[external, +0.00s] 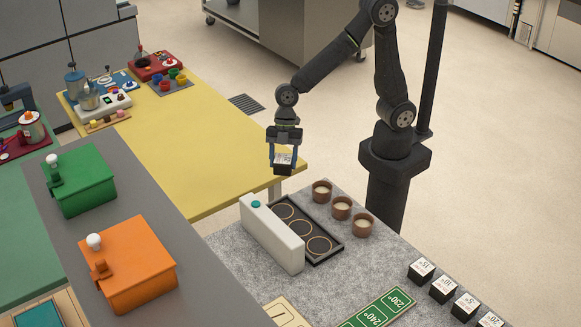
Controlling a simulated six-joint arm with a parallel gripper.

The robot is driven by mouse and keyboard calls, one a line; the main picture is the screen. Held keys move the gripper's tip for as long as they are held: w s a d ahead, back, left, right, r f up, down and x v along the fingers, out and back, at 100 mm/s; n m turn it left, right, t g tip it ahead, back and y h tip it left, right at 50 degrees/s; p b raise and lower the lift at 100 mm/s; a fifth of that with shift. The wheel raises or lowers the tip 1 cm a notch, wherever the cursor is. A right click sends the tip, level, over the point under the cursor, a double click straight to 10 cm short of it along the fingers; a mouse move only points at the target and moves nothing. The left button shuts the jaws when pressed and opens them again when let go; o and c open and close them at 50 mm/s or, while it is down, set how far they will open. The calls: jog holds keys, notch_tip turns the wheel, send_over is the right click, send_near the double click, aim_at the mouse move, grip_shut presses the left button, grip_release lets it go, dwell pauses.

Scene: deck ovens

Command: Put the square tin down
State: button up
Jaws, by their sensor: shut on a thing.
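My gripper (283,168) is shut on a small dark square block (284,168) with a pale, marked top. The block looks like the numbered cubes at the right; I see nothing that is clearly a tin. My gripper points down, with a blue finger on each side of the block. In the picture it overlaps the right end of the yellow table, behind the grey speckled counter (225,243). The block's underside and its height above any surface cannot be told.
A white box (272,236) with a teal button stands beside a black tray (325,243) with three rings. Three brown cups (341,208) line the tray's right side. Several numbered cubes (443,287) sit at the right edge. Green (82,182) and orange (138,268) ovens stand left.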

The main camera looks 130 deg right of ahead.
jog(key=s+d+m+h, duration=0.1)
jog(key=s+d+m, duration=0.3)
jog(key=d, duration=0.5)
jog(key=s+d+m+t+h, duration=0.1)
jog(key=s+d+m, duration=0.1)
jog(key=s+d, duration=0.65)
jog(key=s+d+m+h, duration=0.1)
jog(key=s+d+m, duration=0.25)
jog(key=d, duration=0.75)
jog(key=shift+n, duration=0.25)
jog(key=w+a+f, duration=0.1)
jog(key=w+f, duration=0.1)
jog(key=w, duration=0.1)
jog(key=w+a+f, duration=0.2)
jog(key=w, duration=0.1)
jog(key=w+a+f, duration=0.2)
jog(key=w, duration=0.2)
jog(key=shift+f, duration=0.3)
jog(key=shift+w+f, duration=0.1)
jog(key=shift+f, duration=2)
jog(key=shift+f, duration=0.2)
jog(key=o, duration=1.1)
